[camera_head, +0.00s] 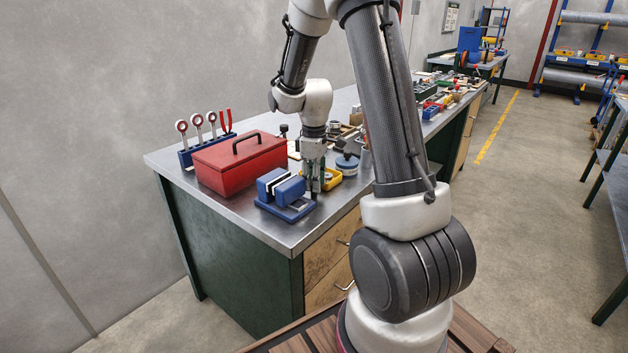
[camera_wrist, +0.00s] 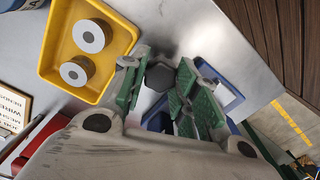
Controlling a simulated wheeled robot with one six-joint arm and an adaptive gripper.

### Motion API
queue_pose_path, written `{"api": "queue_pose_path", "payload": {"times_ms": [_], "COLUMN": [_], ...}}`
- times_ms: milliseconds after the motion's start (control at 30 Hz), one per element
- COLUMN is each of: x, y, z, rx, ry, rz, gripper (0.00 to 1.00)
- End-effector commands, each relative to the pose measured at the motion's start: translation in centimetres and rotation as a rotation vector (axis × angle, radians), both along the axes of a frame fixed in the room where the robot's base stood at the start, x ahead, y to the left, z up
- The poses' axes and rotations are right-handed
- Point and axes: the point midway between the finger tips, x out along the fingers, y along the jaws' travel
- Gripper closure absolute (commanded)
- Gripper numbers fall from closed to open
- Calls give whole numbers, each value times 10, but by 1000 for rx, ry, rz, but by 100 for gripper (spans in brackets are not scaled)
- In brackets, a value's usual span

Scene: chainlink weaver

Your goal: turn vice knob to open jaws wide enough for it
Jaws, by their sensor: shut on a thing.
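The blue vice (camera_head: 282,188) sits near the front edge of the metal workbench, with a light strip between its jaws. My gripper (camera_head: 312,188) reaches down at the vice's right end. In the wrist view my gripper (camera_wrist: 163,88) has its green-padded fingers on either side of a dark grey faceted knob (camera_wrist: 160,77), shut on it. Parts of the blue vice (camera_wrist: 219,88) show behind the right finger. The rest of the vice is hidden behind my gripper there. The jaw gap is too small to judge.
A red toolbox (camera_head: 240,162) stands left of the vice, with a blue rack (camera_head: 190,154) of tools behind it. The bench's front edge is close to the vice.

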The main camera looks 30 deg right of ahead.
Motion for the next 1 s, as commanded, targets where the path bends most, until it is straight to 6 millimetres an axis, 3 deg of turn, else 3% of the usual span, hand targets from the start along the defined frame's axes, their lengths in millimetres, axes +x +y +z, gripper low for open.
{"api": "queue_pose_path", "payload": {"times_ms": [433, 467, 567, 1000], "x": [1, 1, 1, -1], "y": [0, 0, 0, 1], "z": [1, 1, 1, -1], "rx": [-1, -1, 0, 2], "ry": [-3, -3, -3, 4], "rz": [10, 9, 9, 9], "gripper": [94, 66, 48, 47]}}
